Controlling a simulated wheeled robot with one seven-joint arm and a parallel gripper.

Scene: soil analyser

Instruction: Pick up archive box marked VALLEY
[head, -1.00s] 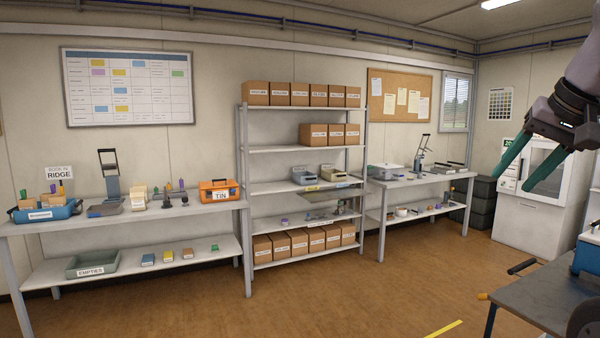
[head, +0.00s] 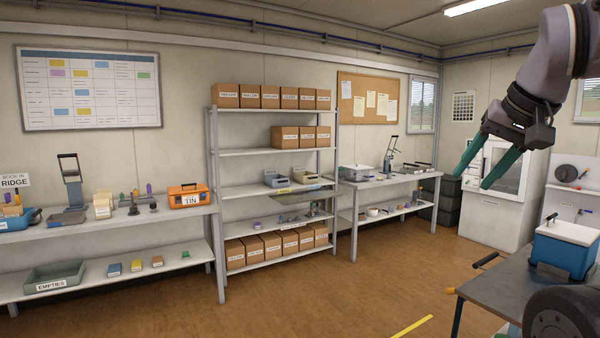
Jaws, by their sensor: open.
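Several brown cardboard archive boxes with white labels stand on a grey metal shelf rack (head: 213,180) across the room. A row of boxes (head: 270,97) is on the top shelf. Three boxes (head: 300,137) sit on the right of the second shelf, and another row (head: 276,246) is on the bottom shelf. The labels are too small to read, so I cannot tell which box is marked VALLEY. My gripper (head: 474,179) is raised at the upper right, its two teal fingers apart and empty, well away from the rack.
The left bench (head: 110,226) holds an orange TIN toolbox (head: 188,195), with an EMPTIES tray (head: 54,278) below. A right bench (head: 400,184) adjoins the rack. A dark table (head: 505,293) with a blue-and-white cooler (head: 563,248) is at near right. The floor (head: 330,295) before the rack is clear.

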